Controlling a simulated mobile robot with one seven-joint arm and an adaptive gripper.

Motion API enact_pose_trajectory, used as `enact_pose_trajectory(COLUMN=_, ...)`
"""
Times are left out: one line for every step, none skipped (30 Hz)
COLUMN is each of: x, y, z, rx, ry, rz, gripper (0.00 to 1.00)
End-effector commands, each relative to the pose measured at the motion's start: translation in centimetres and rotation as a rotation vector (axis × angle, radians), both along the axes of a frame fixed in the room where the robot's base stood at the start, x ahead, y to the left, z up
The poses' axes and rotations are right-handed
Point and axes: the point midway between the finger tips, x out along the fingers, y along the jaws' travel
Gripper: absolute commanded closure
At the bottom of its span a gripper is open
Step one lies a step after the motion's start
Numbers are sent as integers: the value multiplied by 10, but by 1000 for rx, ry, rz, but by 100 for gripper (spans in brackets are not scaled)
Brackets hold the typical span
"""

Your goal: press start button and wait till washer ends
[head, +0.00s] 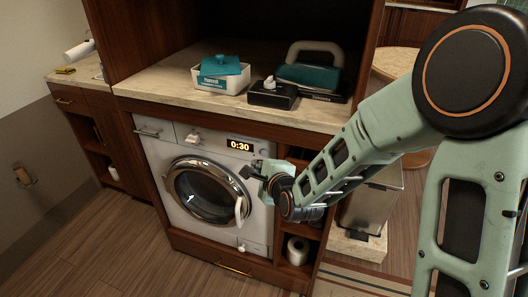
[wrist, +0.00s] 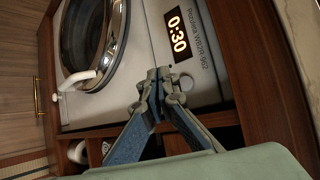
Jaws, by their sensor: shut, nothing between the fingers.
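The white front-loading washer (head: 255,225) stands under the counter with its round glass door (head: 203,190) closed. Its display (head: 240,145) reads 0:30, and the same display shows in the wrist view (wrist: 178,35). A round pale button (wrist: 186,82) sits on the panel close to the display in the wrist view. My gripper (head: 247,172) is in front of the washer's upper right part, below the display. In the wrist view my gripper (wrist: 158,74) has its fingertips together and empty, just beside the button. Whether they touch the panel I cannot tell.
The counter above holds a white box with a teal lid (head: 220,75), a black tissue box (head: 272,94) and a teal-and-black case (head: 310,77). A metal bin (head: 370,205) stands right of the washer cabinet. The wood floor in front at left is clear.

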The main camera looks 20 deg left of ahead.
Motion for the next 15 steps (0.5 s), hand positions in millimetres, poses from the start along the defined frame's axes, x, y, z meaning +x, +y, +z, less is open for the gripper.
enact_pose_trajectory(x=7, y=-1, z=0, rx=2, ry=1, rz=-3, gripper=100)
enact_pose_trajectory(x=10, y=-1, z=-1, rx=1, ry=2, rz=-3, gripper=100)
enact_pose_trajectory(x=14, y=-1, z=-1, rx=1, ry=1, rz=-2, gripper=100)
enact_pose_trajectory(x=16, y=-2, z=0, rx=1, ry=1, rz=-2, gripper=100)
enact_pose_trajectory(x=19, y=-2, z=0, rx=1, ry=1, rz=-2, gripper=100)
enact_pose_trajectory(x=22, y=-2, z=0, rx=1, ry=0, rz=-2, gripper=100)
enact_pose_trajectory(x=23, y=-2, z=0, rx=1, ry=0, rz=-2, gripper=100)
enact_pose_trajectory(x=25, y=-2, z=0, rx=1, ry=1, rz=-2, gripper=100)
enact_pose_trajectory(x=26, y=-2, z=-1, rx=1, ry=2, rz=-1, gripper=100)
enact_pose_trajectory(x=27, y=-2, z=-1, rx=0, ry=1, rz=-1, gripper=100)
enact_pose_trajectory(x=27, y=-2, z=-1, rx=0, ry=1, rz=0, gripper=100)
enact_pose_trajectory(x=28, y=-2, z=-1, rx=0, ry=1, rz=0, gripper=100)
enact_pose_trajectory(x=28, y=-2, z=-1, rx=0, ry=1, rz=0, gripper=100)
enact_pose_trajectory(x=28, y=-2, z=-1, rx=0, ry=1, rz=0, gripper=100)
enact_pose_trajectory(x=28, y=-2, z=0, rx=0, ry=1, rz=0, gripper=100)
